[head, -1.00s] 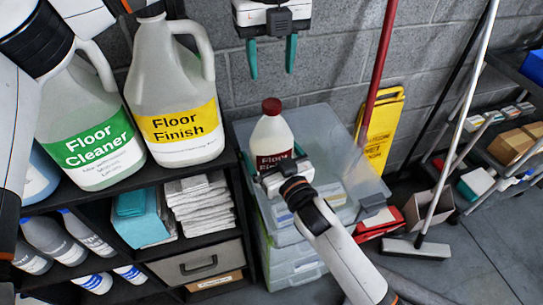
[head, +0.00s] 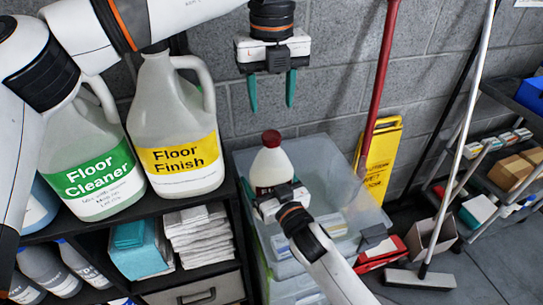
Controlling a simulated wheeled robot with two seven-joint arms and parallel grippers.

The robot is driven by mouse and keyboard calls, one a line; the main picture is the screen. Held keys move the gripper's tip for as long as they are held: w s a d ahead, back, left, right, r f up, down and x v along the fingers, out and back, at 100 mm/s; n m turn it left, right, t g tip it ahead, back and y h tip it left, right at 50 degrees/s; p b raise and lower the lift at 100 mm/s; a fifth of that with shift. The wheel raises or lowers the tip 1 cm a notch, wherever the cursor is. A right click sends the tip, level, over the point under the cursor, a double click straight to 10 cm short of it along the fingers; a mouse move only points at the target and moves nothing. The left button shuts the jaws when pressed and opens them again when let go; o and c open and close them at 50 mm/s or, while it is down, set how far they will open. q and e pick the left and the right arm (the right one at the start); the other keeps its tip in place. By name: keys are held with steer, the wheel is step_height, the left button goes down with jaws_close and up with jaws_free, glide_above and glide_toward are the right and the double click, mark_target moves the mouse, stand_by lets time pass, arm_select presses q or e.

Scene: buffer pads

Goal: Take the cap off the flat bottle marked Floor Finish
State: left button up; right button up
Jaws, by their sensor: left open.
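The flat bottle (head: 271,166) is white with a dark red label and a dark red cap (head: 271,138). It is upright over the lidded clear plastic bin, with its cap on. My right gripper (head: 279,196) comes in from below and is at the bottle's front, hiding much of the label and the base. Its fingers are mostly hidden, so I cannot tell how they close on the bottle. My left gripper (head: 272,108) is open and empty, its teal fingers pointing down above the cap, apart from it in the picture.
A Floor Finish jug (head: 175,120) and a Floor Cleaner jug (head: 88,190) stand on the dark shelf (head: 205,203) at left. The clear bin (head: 322,165) is under the bottle. A yellow sign (head: 382,150) and a red pole (head: 380,75) are at right.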

mark_target(271, 135)
arm_select(q)
steer(key=m, duration=0.6)
steer(key=shift+m, duration=0.3)
steer(key=m, duration=0.7)
steer(key=shift+m, duration=0.4)
steer(key=m, duration=0.5)
steer(key=shift+m, duration=0.4)
steer(key=m, duration=1.1)
steer(key=shift+m, duration=0.4)
steer(key=m, duration=0.7)
steer(key=shift+m, duration=0.4)
steer(key=m, duration=0.4)
steer(key=shift+f+m, duration=0.4)
steer(key=shift+f, duration=3.6)
